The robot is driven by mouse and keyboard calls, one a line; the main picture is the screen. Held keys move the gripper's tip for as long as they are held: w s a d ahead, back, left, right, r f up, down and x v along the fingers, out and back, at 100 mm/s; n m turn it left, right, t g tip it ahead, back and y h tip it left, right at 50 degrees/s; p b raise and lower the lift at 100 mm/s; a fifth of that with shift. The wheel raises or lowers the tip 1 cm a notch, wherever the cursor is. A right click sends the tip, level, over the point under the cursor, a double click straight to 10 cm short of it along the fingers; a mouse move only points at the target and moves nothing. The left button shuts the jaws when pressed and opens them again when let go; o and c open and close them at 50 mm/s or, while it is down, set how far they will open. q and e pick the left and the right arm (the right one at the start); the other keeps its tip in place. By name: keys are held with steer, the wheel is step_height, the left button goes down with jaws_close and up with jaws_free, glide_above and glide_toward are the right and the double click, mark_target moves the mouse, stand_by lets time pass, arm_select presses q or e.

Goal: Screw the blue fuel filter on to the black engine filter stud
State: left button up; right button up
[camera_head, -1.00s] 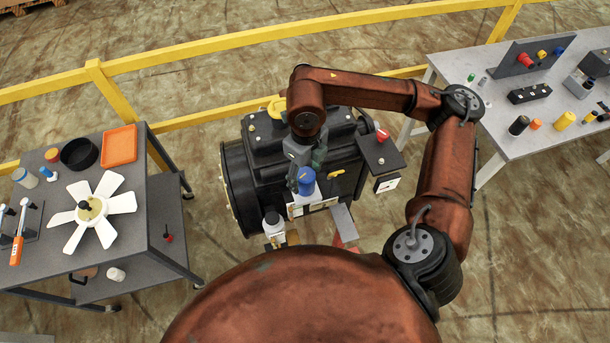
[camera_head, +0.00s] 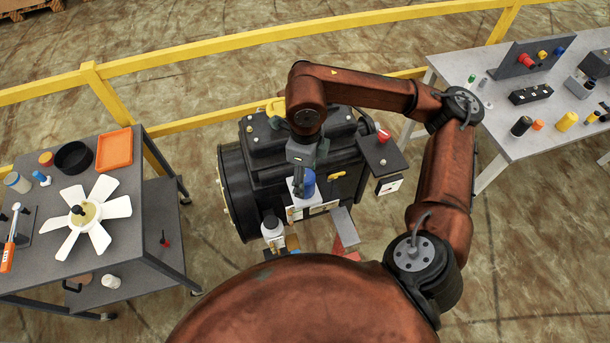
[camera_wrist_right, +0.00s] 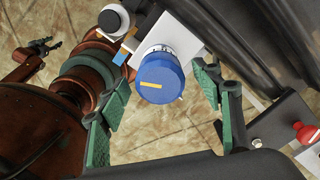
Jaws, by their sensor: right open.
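The blue fuel filter (camera_head: 308,184) is at the white bracket on the black engine (camera_head: 285,160). In the right wrist view the filter (camera_wrist_right: 160,80) shows its blue cap with a yellow bar and a pale printed band, against the white bracket (camera_wrist_right: 188,32). The black stud is hidden, and I cannot tell how far the filter is threaded. My right gripper (camera_head: 302,180) is over the filter. In the right wrist view its green fingers (camera_wrist_right: 163,104) are spread on either side of the filter, with gaps showing.
A red knob (camera_head: 384,136) is on the box to the right. A dark cart (camera_head: 150,220) with a white fan (camera_head: 87,214) is left; a grey table (camera_head: 490,120) is right. A yellow rail (camera_head: 210,55) runs behind.

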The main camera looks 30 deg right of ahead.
steer(key=shift+c, duration=0.4)
stand_by(0.6)
steer(key=c, duration=1.4)
steer(key=m, duration=0.5)
steer(key=shift+f+b, duration=0.1)
steer(key=shift+b, duration=0.2)
steer(key=m, duration=0.5)
steer(key=shift+f, duration=0.1)
